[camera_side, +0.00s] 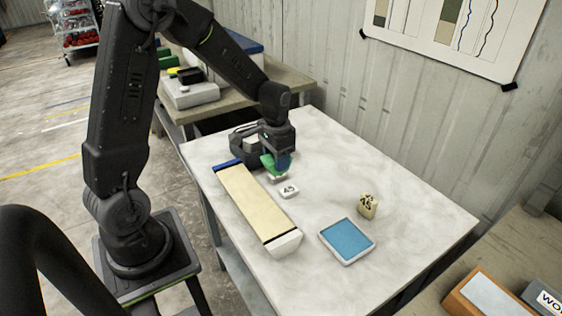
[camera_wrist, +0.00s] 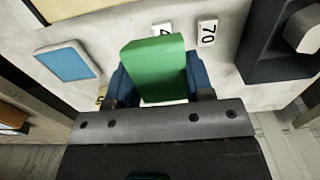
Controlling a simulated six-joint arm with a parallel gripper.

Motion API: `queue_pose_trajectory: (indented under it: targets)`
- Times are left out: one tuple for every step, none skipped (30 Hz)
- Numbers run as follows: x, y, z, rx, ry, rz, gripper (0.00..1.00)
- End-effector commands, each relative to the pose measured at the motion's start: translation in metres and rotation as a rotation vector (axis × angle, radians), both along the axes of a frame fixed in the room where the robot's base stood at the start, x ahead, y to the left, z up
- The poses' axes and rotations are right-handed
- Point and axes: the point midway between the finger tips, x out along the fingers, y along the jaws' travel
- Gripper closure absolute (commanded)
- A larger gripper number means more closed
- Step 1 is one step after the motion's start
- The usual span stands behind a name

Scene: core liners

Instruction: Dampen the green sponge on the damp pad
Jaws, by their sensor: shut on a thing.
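The green sponge (camera_wrist: 154,68) is a block held between the blue fingertips of my gripper (camera_wrist: 160,88), which is shut on it. In the side view the sponge (camera_side: 269,162) shows as a small green patch at my gripper (camera_side: 275,165), near the back left of the table. I cannot tell from the side view how far it is above the surface. The damp pad (camera_side: 347,241) is a blue square in a pale tray at the table's front right, well apart from my gripper. It also shows at the left of the wrist view (camera_wrist: 67,62).
A long cream core liner (camera_side: 257,204) with a blue end and a white end lies left of the pad. A white block marked 45 (camera_side: 289,191) and a tan block (camera_side: 367,206) stand on the table. A dark device (camera_side: 246,146) sits behind my gripper. The right side is clear.

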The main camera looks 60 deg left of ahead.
Motion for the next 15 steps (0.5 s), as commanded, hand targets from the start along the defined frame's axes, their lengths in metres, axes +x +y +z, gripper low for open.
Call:
queue_pose_trajectory:
  targets:
    - [0.000,0.000,0.000,0.000,0.000,0.000,0.74]
    - [0.000,0.000,0.000,0.000,0.000,0.000,0.74]
    - [0.000,0.000,0.000,0.000,0.000,0.000,0.74]
    - [0.000,0.000,0.000,0.000,0.000,0.000,0.55]
    - [0.000,0.000,0.000,0.000,0.000,0.000,0.58]
    - [0.000,0.000,0.000,0.000,-0.001,0.000,0.62]
    - [0.000,0.000,0.000,0.000,-0.001,0.000,0.65]
    - [0.000,0.000,0.000,0.000,-0.001,0.000,0.68]
    - [0.000,0.000,0.000,0.000,-0.001,0.000,0.71]
    - [0.000,0.000,0.000,0.000,-0.001,0.000,0.71]
    - [0.001,-0.001,0.000,0.000,-0.001,0.000,0.71]
    - [0.002,-0.003,0.000,0.000,-0.001,-0.001,0.71]
    - [0.004,-0.005,-0.001,0.000,-0.001,-0.003,0.71]
    - [0.006,-0.009,-0.001,0.000,-0.001,-0.005,0.71]
    - [0.010,-0.015,-0.001,0.000,-0.002,-0.006,0.71]
